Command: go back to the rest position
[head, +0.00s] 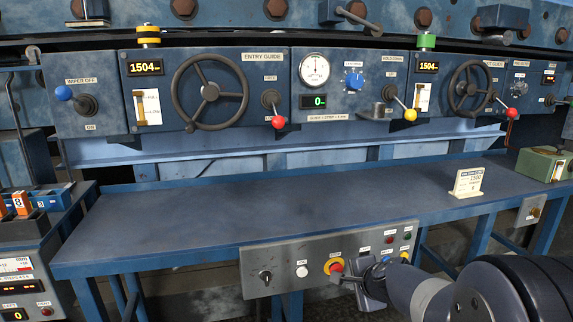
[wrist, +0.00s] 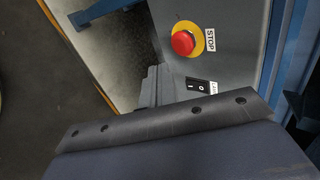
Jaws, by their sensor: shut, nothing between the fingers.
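My gripper (head: 345,279) is low in front of the grey control panel (head: 252,258) under the bench's front edge. Its fingers look shut and empty, close to the red stop button (head: 336,265) with its yellow ring; I cannot tell whether they touch the panel. My arm comes in from the lower right and hides part of the panel. In the wrist view, a red stop button (wrist: 183,42) on a yellow disc and a black rocker switch (wrist: 198,86) show beyond a dark bolted plate of my gripper. The fingertips are not clear there.
The blue bench (head: 230,205) is mostly bare, with a small white card stand (head: 468,183) and a green box (head: 545,163) at right. Handwheels (head: 210,92) and coloured levers line the machine behind. A cabinet (head: 25,262) stands at left.

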